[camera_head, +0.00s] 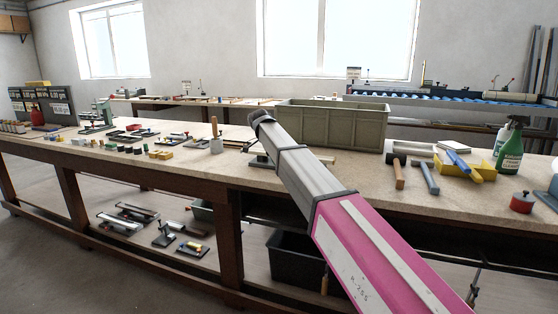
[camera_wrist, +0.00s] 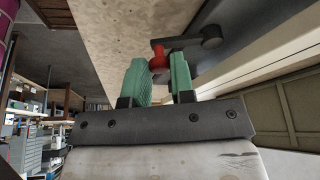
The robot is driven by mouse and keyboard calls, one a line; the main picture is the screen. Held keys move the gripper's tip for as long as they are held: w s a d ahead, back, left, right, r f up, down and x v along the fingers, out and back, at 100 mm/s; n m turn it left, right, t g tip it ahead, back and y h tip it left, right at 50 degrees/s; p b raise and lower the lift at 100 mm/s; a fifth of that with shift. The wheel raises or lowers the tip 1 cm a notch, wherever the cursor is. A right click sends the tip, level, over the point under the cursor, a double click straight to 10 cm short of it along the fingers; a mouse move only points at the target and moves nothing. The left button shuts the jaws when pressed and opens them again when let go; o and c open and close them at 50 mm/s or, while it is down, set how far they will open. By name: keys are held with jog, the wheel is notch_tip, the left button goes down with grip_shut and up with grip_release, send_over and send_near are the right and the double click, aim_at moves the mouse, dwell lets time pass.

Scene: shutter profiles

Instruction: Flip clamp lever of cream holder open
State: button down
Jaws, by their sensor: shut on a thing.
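In the wrist view, my gripper (camera_wrist: 160,67) has two green fingers, one on each side of a red knob (camera_wrist: 157,52), and is shut on it. The knob sits at the end of a short dark clamp lever (camera_wrist: 184,41), whose round pivot end is at the right. The lever lies over a dark grey base beside a long cream holder (camera_wrist: 285,42). In the head view, my arm hides the gripper and the lever.
The workbench (camera_head: 215,172) carries small parts and tools to the left. A grey-green crate (camera_head: 335,128) stands behind my arm. Hammers (camera_head: 426,178), a yellow tray (camera_head: 466,171) and a green spray bottle (camera_head: 510,148) lie or stand to the right. A black bin (camera_head: 292,262) is below.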

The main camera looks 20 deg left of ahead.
jog(key=shift+a+m, duration=0.2)
jog(key=shift+m, duration=0.2)
jog(key=shift+g, duration=0.3)
jog(key=c, duration=1)
grip_release()
jog(key=shift+a+r, duration=0.1)
jog(key=v, duration=1)
jog(key=shift+s+a+r, duration=0.1)
jog(key=shift+a+r, duration=0.05)
jog(key=shift+r, duration=0.1)
